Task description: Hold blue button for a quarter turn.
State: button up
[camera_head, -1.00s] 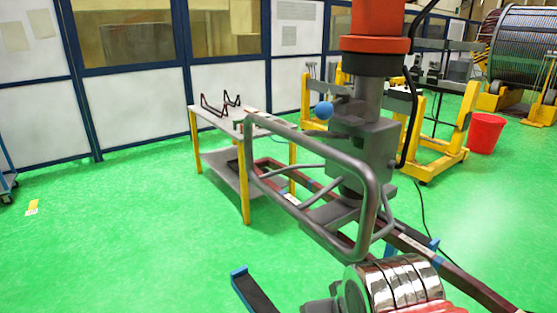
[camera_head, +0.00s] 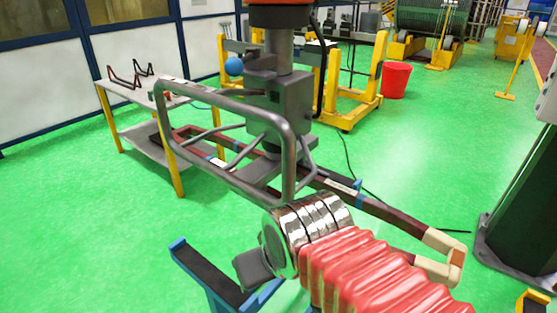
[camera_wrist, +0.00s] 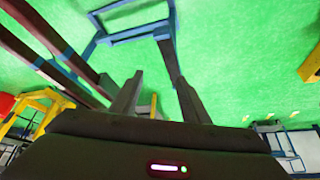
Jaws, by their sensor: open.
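A round blue button (camera_head: 234,66) sticks out at the left of the grey hoist body (camera_head: 278,98), above its bent tube handle (camera_head: 225,103), in the head view. My arm, with shiny rings and a red sleeve, reaches in from the lower right. Its end is below the handle, apart from the button. In the wrist view my gripper (camera_wrist: 158,88) is open and empty, two dark fingers apart over the green floor. The blue button does not show there.
A dark red coil (camera_head: 395,217) hangs under the hoist, close beyond my arm. A blue stand (camera_head: 178,244) with a dark pad is at the lower left. A table (camera_head: 108,100) stands behind. A red bucket (camera_head: 396,80) is farther back. Green floor is free at left.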

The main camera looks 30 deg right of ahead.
grip_shut()
dwell(1.5)
